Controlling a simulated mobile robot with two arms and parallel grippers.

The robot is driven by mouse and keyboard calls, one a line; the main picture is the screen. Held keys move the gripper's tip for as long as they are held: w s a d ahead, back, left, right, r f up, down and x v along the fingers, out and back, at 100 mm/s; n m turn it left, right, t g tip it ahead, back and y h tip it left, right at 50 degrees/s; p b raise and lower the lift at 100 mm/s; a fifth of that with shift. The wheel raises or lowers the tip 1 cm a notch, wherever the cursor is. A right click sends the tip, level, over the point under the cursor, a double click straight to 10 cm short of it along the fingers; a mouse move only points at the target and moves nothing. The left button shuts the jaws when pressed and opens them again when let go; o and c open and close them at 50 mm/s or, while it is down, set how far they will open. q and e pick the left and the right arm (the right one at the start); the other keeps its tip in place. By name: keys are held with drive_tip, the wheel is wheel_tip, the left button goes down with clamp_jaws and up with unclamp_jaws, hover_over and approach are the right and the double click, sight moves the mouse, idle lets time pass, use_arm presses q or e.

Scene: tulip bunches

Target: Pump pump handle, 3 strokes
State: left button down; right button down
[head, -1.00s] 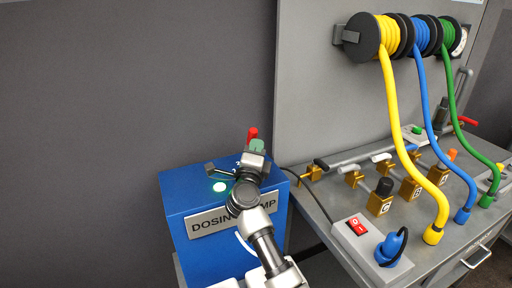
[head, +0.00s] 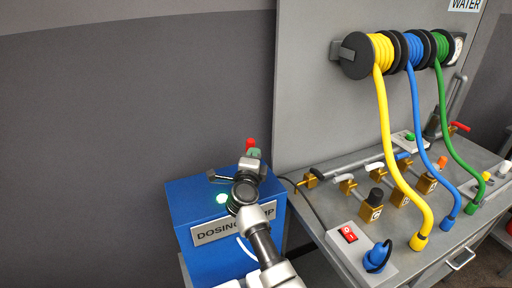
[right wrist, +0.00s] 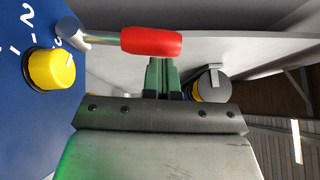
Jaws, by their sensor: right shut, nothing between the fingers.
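The pump handle has a red grip (head: 250,143) and stands above the blue dosing pump box (head: 206,238). In the right wrist view the red grip (right wrist: 151,41) lies level on a metal lever, across the tips of my right gripper (right wrist: 163,62). My right gripper (head: 254,153) has green fingers, which are shut with nothing between them. The fingertips are right at the lower edge of the grip; I cannot tell whether they touch it. The pump's top has a lit green lamp (head: 222,198). A yellow dial (right wrist: 52,69) shows in the right wrist view. My left gripper is not in view.
To the right, a grey bench (head: 327,202) carries brass valves (head: 372,211), a switch box (head: 347,235) and a blue plug (head: 377,257). Yellow (head: 389,140), blue and green hoses hang from reels on a grey panel. The wall side at left is clear.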

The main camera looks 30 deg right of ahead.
sight(246, 143)
drive_tip(key=shift+w+r+p, duration=0.25)
drive_tip(key=shift+r+p, duration=0.25)
drive_tip(key=shift+r, duration=0.05)
drive_tip(key=shift+w+r+p, duration=0.15)
drive_tip(key=shift+w+p, duration=0.3)
drive_tip(key=shift+p, duration=0.2)
drive_tip(key=shift+w, duration=0.65)
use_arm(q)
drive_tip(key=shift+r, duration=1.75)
use_arm(e)
drive_tip(key=shift+w+d+r, duration=0.1)
drive_tip(key=shift+w+r, duration=0.1)
drive_tip(key=shift+w, duration=0.35)
drive_tip(key=shift+w+r, duration=0.15)
drive_tip(key=shift+w, duration=0.35)
drive_tip(key=shift+r, duration=0.25)
